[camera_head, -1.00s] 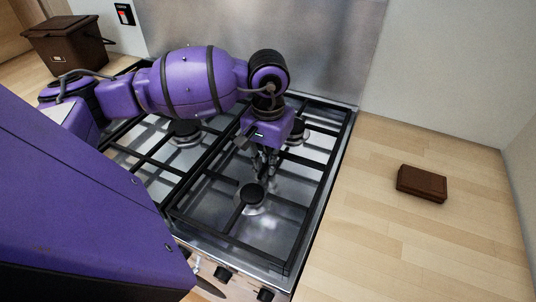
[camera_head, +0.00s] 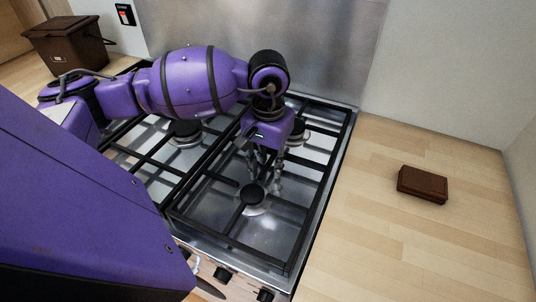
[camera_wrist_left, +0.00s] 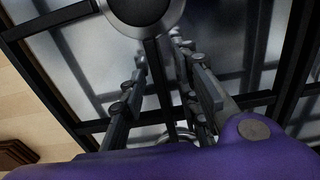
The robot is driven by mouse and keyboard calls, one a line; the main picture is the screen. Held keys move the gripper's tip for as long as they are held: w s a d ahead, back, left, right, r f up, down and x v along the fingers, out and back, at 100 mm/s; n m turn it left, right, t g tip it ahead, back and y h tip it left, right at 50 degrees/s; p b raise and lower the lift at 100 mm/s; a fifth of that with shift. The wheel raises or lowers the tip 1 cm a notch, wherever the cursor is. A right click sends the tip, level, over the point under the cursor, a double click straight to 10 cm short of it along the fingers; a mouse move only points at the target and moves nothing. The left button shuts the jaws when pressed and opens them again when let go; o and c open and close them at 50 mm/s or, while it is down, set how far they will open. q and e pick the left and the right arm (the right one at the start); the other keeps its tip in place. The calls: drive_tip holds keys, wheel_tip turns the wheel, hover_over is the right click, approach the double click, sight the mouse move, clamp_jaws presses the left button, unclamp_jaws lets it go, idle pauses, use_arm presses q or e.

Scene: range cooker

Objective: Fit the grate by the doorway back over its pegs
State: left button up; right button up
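Two black grates lie on the steel hob. The right grate (camera_head: 228,241) spans the right burners, and the left grate (camera_head: 150,160) is partly hidden by my arm. I cannot tell which pegs either grate sits on. My left gripper (camera_head: 266,176) points down over the middle of the right grate, just behind its front burner, with its fingers spread apart. In the left wrist view the open fingers (camera_wrist_left: 160,52) straddle the line of a grate bar, close to a round burner cap (camera_wrist_left: 143,8). Contact with the bar cannot be told. My right gripper is out of view.
A brown box (camera_head: 422,184) lies on the wooden worktop (camera_head: 380,245) right of the hob, with clear room around it. A brown lidded bin (camera_head: 66,45) stands at the back left. A steel splashback (camera_head: 260,35) rises behind, and knobs (camera_head: 225,273) line the front.

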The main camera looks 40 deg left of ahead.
use_arm(q)
wheel_tip(320, 180, up, 12)
idle(0.6)
